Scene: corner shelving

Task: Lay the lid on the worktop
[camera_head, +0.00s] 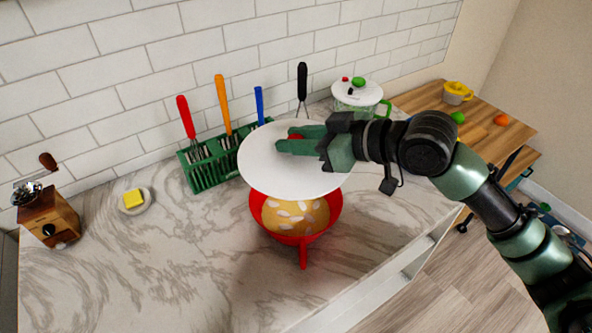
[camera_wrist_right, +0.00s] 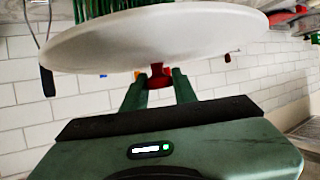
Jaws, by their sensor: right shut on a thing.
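The lid (camera_head: 262,170) is a white round disc with a small red knob (camera_wrist_right: 157,72). My right gripper (camera_head: 285,143) is shut on that knob, with its green fingers on either side of it. In the head view the lid covers the back part of a red pan (camera_head: 302,238) from sight. The pan holds yellow food with pale slices and its handle points toward the front. The lid appears raised above the pan, apart from it. The worktop (camera_head: 170,250) is pale grey-veined marble. My left gripper is not in view.
A green rack (camera_head: 207,172) with upright coloured-handled utensils stands by the tiled wall. A grinder (camera_head: 48,215) and a saucer (camera_head: 148,204) with butter (camera_head: 133,198) are at left. A glass pot (camera_head: 358,97) stands behind my arm. The front left worktop is clear.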

